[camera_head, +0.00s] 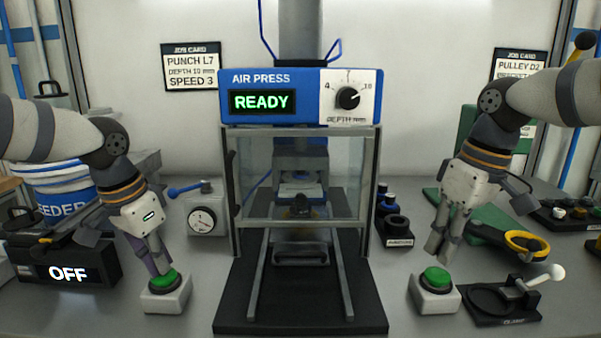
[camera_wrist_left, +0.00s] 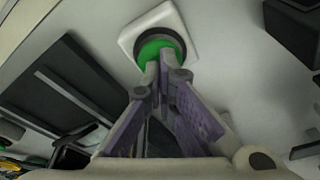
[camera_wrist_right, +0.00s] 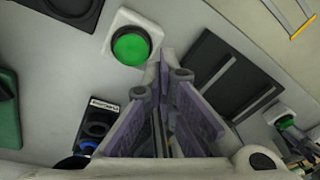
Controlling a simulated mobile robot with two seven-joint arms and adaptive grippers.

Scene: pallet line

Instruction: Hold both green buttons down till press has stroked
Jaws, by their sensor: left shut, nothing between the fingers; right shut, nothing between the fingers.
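The left green button (camera_head: 162,279) sits on a white box on the bench, left of the press. My left gripper (camera_head: 161,268) is shut, its fingertips at the button's top; the left wrist view shows the tips over the green cap (camera_wrist_left: 155,50). I cannot tell whether the cap is pressed. The right green button (camera_head: 436,278) sits on its own white box. My right gripper (camera_head: 434,256) is shut and empty, just above and behind it; the right wrist view shows the cap (camera_wrist_right: 131,46) clear of the fingertips. The air press (camera_head: 300,97) display reads READY.
A clear guard (camera_head: 300,180) fronts the press, above a black base (camera_head: 300,315). A box reading OFF (camera_head: 68,272) stands at the left. A black clamp fixture (camera_head: 500,300) lies right of the right button. A gauge (camera_head: 203,220) stands left of the press.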

